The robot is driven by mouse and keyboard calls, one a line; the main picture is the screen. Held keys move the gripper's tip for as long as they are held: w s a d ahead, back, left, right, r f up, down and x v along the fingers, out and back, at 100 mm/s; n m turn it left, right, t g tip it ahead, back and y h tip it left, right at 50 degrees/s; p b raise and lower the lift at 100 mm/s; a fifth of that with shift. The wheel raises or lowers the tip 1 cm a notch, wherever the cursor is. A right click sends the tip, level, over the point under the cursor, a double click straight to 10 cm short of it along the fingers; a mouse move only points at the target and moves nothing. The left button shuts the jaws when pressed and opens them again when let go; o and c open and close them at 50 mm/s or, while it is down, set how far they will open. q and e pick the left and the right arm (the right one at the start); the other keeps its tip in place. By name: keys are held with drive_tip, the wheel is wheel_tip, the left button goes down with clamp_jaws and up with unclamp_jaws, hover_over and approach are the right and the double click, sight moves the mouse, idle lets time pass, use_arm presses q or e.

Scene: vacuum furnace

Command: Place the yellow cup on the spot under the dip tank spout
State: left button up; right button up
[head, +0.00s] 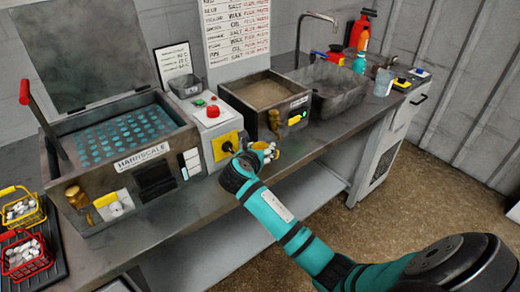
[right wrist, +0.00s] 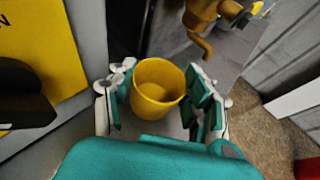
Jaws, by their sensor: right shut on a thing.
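The yellow cup (right wrist: 152,108) is upright between the fingers of my right gripper (right wrist: 160,90), which is shut on it. In the head view the right gripper (head: 262,154) is at the counter's front edge, before the middle tank (head: 256,98), and mostly hides the cup. A brass spout (right wrist: 203,35) is beyond the cup and to its right in the right wrist view. It also shows on the middle tank in the head view (head: 274,119). The spot under the spout is not clearly seen. My left gripper is not in view.
A control box (head: 213,122) with a yellow panel stands left of the gripper. A larger tank (head: 128,150) with a raised lid and its own brass spout is further left. A sink (head: 327,88) is to the right. Yellow and red baskets (head: 28,255) stand at far left.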

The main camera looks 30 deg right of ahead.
drive_tip(key=o, duration=1)
drive_tip(key=shift+f, duration=0.1)
drive_tip(key=v, duration=1.2)
